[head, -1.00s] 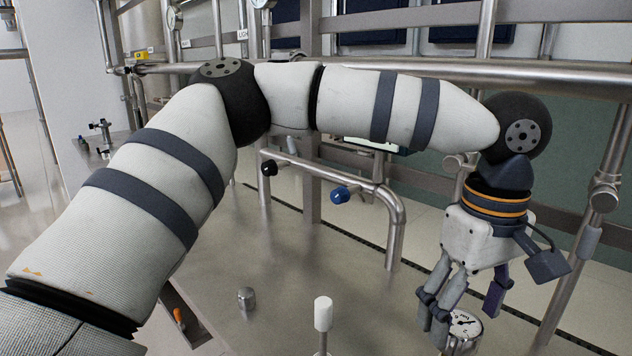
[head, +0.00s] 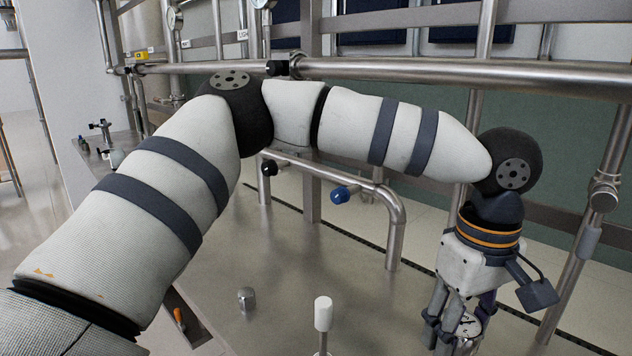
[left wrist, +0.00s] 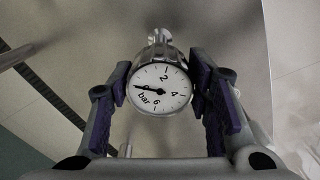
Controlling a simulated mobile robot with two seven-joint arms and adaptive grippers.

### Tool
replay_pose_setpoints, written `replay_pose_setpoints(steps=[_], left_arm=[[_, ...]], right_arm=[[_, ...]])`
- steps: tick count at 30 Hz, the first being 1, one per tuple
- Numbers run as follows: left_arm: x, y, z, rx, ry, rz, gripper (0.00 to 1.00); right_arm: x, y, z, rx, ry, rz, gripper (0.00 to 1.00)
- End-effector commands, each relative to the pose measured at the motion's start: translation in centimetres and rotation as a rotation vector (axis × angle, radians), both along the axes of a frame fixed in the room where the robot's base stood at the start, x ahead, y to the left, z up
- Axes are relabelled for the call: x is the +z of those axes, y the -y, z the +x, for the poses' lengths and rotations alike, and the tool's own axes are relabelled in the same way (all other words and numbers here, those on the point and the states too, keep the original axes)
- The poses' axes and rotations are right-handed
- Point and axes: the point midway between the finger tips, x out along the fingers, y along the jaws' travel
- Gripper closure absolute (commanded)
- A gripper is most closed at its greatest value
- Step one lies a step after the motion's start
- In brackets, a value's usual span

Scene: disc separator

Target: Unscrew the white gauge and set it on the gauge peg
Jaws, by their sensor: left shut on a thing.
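The white-faced gauge (head: 469,326) with a steel rim is at the lower right of the head view, partly hidden by the fingers. In the left wrist view the gauge (left wrist: 160,91) shows its dial in bar, with a steel fitting (left wrist: 159,37) beyond it. My left gripper (head: 456,336) points down and is shut on the gauge, with purple finger pads on both sides of it. A white-topped post (head: 323,313) and a short steel stub (head: 246,298) stand on the steel top; I cannot tell which is the gauge peg. My right gripper is out of view.
A long horizontal rail (head: 400,69) runs across the back. The steel top (head: 285,270) is clear between the stub and the pipe.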

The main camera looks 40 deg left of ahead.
Motion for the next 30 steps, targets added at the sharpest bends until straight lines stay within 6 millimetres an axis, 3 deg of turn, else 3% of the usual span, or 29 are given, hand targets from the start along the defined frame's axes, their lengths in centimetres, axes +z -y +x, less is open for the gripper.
replay_pose_setpoints(steps=[5, 13, 18, 26, 30], left_arm=[[0.00, -0.04, 0.05, 0.243, 0.000, 0.003, 0.88], [-0.03, -0.06, 0.03, 0.286, -0.001, 0.002, 0.88], [-0.02, -0.09, 0.08, 0.527, 0.000, 0.002, 0.88], [-0.03, -0.10, 0.08, 0.560, -0.002, 0.003, 0.88], [0.02, -0.12, 0.09, 0.764, -0.001, 0.005, 0.88]], right_arm=[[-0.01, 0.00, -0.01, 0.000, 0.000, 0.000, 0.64], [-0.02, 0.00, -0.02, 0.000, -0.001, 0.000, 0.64], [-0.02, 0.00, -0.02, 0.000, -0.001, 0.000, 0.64], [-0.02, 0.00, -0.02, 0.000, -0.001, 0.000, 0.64], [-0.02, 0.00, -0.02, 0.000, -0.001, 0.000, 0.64]])
